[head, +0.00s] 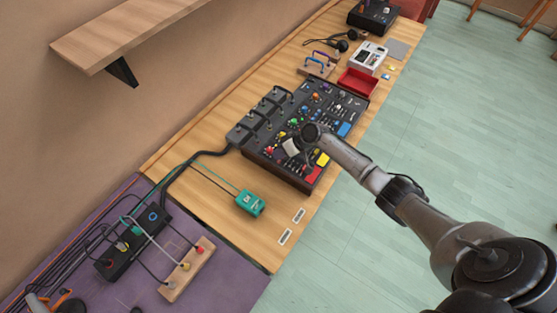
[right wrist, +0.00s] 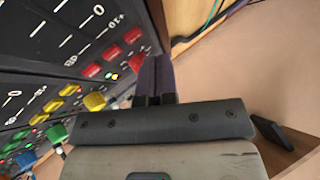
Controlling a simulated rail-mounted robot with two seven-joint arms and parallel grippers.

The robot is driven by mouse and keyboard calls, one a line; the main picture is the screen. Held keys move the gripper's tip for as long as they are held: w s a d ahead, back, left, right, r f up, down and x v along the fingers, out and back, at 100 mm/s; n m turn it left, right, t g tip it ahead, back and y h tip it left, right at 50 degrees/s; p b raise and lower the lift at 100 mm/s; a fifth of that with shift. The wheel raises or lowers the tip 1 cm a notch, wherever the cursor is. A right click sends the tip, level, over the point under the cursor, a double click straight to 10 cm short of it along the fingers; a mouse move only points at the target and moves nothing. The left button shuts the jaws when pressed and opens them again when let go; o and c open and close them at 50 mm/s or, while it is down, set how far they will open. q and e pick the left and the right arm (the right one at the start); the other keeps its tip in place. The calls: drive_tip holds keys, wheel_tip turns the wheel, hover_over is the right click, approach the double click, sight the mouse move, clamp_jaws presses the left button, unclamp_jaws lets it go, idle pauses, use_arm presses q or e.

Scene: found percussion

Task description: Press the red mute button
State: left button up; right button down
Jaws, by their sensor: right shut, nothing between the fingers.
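The black mixing console (head: 258,156) lies on the wooden bench in the head view, with coloured knobs and a large red pad (head: 313,175) at its near edge. In the right wrist view, the panel shows a row of small red buttons (right wrist: 111,54); their labels are too blurred to tell which is mute. My left gripper is not in view.
Yellow (right wrist: 94,101) and green (right wrist: 57,132) knobs stand close by the fingers. A teal box (head: 250,202) with a cable sits left of the console. A red tray (head: 358,83) is behind it. A shelf (head: 130,32) overhangs the upper left. Bare bench lies near the two white labels.

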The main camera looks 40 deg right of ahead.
wheel_tip(320, 180, up, 6)
drive_tip(key=p, duration=0.4)
drive_tip(key=shift+f, duration=0.25)
drive_tip(key=s+a+f+n+g+h, duration=0.1)
drive_tip(key=s+a+f+n+g, duration=0.1)
drive_tip(key=s+a, duration=0.6)
drive_tip(key=s+a+f+n+g+h, duration=0.1)
drive_tip(key=s+a+f, duration=0.1)
drive_tip(key=s+a, duration=0.65)
drive_tip(key=s+d+r+m+h, duration=0.1)
drive_tip(key=s+r, duration=0.3)
drive_tip(key=s, duration=0.5)
drive_tip(key=s+d+r+m+h, duration=0.1)
drive_tip(key=s+r+h, duration=0.3)
drive_tip(key=s, duration=0.5)
drive_tip(key=shift+s+d+r+t, duration=0.15)
drive_tip(key=shift+d+r+t, duration=0.25)
drive_tip(key=shift+r, duration=0.3)
